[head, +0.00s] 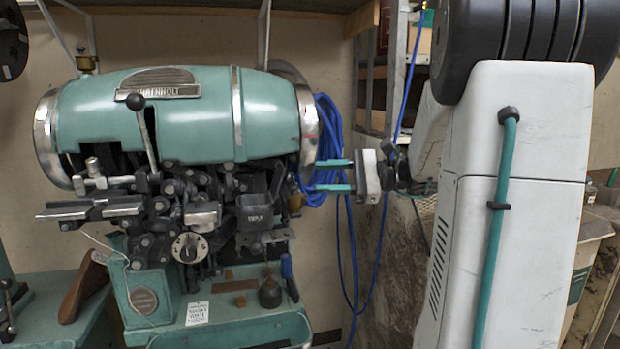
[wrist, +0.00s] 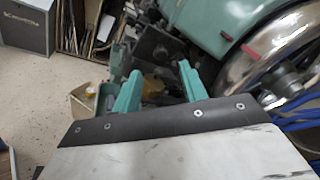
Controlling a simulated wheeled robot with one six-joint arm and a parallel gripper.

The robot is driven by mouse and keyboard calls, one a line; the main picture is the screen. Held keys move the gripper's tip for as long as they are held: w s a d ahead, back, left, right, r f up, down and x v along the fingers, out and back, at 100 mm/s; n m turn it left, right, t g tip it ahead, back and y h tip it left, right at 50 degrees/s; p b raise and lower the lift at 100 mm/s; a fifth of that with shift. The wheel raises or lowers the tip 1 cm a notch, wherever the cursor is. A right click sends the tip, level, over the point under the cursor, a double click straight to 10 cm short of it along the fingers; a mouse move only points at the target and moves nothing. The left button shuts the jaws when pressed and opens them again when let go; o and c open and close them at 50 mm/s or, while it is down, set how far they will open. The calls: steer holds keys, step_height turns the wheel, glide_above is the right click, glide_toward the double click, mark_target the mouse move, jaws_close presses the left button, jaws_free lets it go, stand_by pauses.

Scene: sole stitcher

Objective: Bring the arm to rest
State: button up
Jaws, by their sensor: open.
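My gripper (head: 334,175) is at the right of the green sole stitcher (head: 180,115) in the head view, its two teal fingers pointing left and spread apart. Nothing shows between them. The fingers overlap the machine's right end in the picture; I cannot tell if they touch it. In the wrist view my gripper (wrist: 158,92) is open and empty, with the machine's green drum and chrome rim (wrist: 262,50) close by on the right. My pale arm fills the right side of the head view.
Blue cable coils (head: 330,135) hang behind the gripper. A lever (head: 145,125) stands up at the machine's front. In the wrist view, a grey box (wrist: 30,24) stands on open floor at the upper left.

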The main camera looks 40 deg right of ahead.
steer(key=shift+s+d, duration=0.45)
steer(key=shift+d, duration=0.05)
steer(key=s+a+f+n+g+h, duration=0.45)
steer(key=s+a+f+g, duration=0.35)
steer(key=a+f, duration=0.3)
steer(key=s+a+f+n+g+h, duration=0.1)
steer(key=s+a+n+g+h, duration=0.1)
steer(key=s+a+n+h, duration=0.7)
steer(key=s+a+n, duration=0.1)
steer(key=s+n, duration=0.2)
steer(key=n, duration=0.1)
steer(key=shift+a+f, duration=0.2)
steer(key=shift+f, duration=0.05)
